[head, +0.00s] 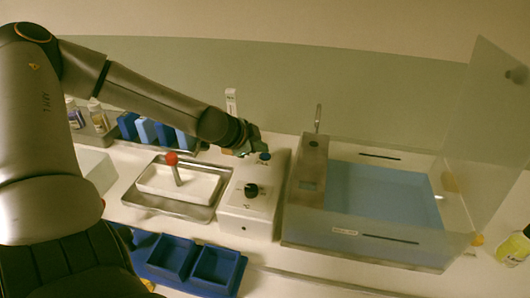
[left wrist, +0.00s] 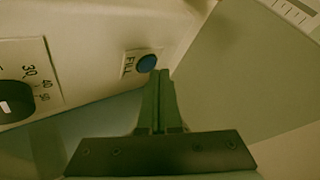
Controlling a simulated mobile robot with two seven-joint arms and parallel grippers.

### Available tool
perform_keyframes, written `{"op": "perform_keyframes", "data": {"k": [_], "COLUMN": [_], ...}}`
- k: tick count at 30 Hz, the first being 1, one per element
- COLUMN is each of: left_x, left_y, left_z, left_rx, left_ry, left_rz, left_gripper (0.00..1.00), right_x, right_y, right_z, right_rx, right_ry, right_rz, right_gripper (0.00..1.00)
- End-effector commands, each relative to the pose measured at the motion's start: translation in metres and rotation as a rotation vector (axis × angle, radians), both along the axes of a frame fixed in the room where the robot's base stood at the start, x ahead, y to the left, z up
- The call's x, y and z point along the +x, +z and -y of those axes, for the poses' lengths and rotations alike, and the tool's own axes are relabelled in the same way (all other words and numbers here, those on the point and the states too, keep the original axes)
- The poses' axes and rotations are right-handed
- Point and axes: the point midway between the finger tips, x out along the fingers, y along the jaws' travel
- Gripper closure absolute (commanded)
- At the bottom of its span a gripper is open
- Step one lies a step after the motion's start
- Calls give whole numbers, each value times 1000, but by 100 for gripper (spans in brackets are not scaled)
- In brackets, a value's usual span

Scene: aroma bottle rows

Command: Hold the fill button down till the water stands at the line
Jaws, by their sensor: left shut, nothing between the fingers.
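A white control box (head: 247,215) stands mid-counter with a black knob (head: 251,190) and the blue fill button (head: 264,156) near its back. In the left wrist view the blue button (left wrist: 147,63) sits beside the label FILL. My left gripper (head: 254,146) is shut and empty, its fingertips (left wrist: 161,72) close by the button; I cannot tell whether they touch it. The clear tank (head: 290,233) to the right holds blue water (head: 380,192). Dark marks (head: 390,239) show on its walls; the water's height against them is unclear. My right gripper is out of view.
The tank's clear lid (head: 492,140) stands open at right. A metal tray with a white block (head: 180,185) and red-topped stick (head: 171,158) lies left of the box. Blue containers (head: 190,262) stand in front, a yellow-green bottle (head: 514,249) at far right.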

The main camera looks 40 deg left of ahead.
Motion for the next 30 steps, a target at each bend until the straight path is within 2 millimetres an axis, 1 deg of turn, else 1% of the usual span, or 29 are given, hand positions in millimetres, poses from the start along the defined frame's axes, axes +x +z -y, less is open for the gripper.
{"op": "perform_keyframes", "data": {"k": [1,3,12,16,30], "left_x": [0,0,1,1,1], "left_y": [6,9,8,13,58], "left_z": [0,0,0,0,0], "left_rx": [-1,-1,-1,-1,-1], "left_ry": [1,1,1,0,0], "left_rz": [1,1,1,2,2], "left_gripper": [100,100,100,100,100], "right_x": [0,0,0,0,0], "right_y": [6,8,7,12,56], "right_z": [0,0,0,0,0], "right_rx": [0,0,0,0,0], "right_ry": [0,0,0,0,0], "right_rz": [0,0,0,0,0], "right_gripper": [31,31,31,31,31]}}
